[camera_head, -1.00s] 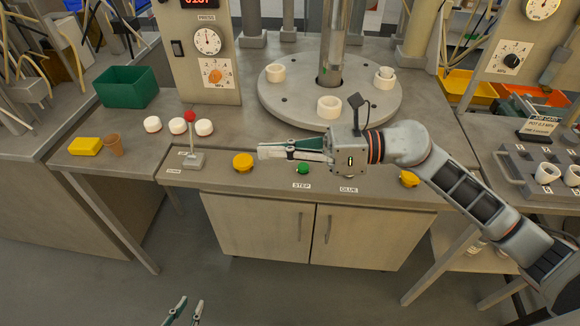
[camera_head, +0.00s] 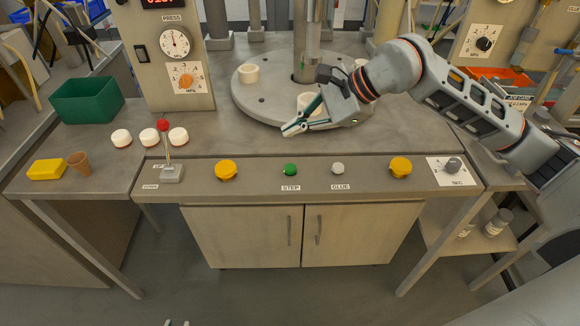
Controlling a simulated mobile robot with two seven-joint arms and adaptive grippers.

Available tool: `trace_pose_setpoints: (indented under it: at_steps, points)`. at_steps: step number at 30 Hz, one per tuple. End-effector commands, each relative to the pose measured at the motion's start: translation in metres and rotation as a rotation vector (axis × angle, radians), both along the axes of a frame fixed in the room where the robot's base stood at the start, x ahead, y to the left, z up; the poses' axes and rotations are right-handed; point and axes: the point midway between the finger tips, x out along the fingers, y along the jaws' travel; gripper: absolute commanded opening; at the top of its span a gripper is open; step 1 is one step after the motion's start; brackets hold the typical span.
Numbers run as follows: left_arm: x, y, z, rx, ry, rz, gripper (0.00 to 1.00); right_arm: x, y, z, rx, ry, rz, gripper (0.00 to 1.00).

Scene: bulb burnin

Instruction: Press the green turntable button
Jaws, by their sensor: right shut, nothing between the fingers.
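The green button (camera_head: 290,169) sits on the front panel of the bench, above the label "STEP". It is in plain view and nothing covers it. The grey turntable (camera_head: 262,112) stands behind it, with white ring-shaped parts (camera_head: 249,73) on it. My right gripper (camera_head: 287,131) is shut and empty. In the picture it is above the green button, in front of the turntable, and apart from the button. The arm partly hides the turntable's right side. Of my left gripper (camera_head: 177,323), only the fingertips show at the bottom edge.
Yellow buttons (camera_head: 227,170) (camera_head: 400,167), a grey button (camera_head: 338,168) labelled "GLUE" and a red-knobbed lever (camera_head: 163,126) share the front panel. White round parts (camera_head: 121,138), a green bin (camera_head: 87,99), a yellow block (camera_head: 47,169) and a brown cup (camera_head: 79,162) stand left.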

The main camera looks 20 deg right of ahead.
Motion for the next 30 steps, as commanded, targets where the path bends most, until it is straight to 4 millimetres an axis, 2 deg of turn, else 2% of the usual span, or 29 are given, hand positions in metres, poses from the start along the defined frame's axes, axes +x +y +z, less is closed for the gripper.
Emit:
trace_pose_setpoints:
  at_steps: [5, 12, 21, 30]
  points:
    - [-0.003, 0.001, -0.010, 0.005, 0.008, -0.002, 0.23, -0.001, 0.001, -0.013, 0.002, 0.004, 0.001, 0.00]
    - [-0.005, 0.004, -0.026, 0.022, 0.015, -0.004, 0.23, -0.001, 0.001, -0.043, 0.002, 0.009, 0.000, 0.00]
    - [0.005, 0.012, -0.031, 0.043, -0.005, -0.001, 0.23, -0.001, 0.000, -0.080, 0.001, 0.008, 0.000, 0.00]
    - [0.008, 0.013, -0.031, 0.052, -0.009, -0.003, 0.23, 0.000, 0.000, -0.087, 0.001, 0.001, 0.000, 0.00]
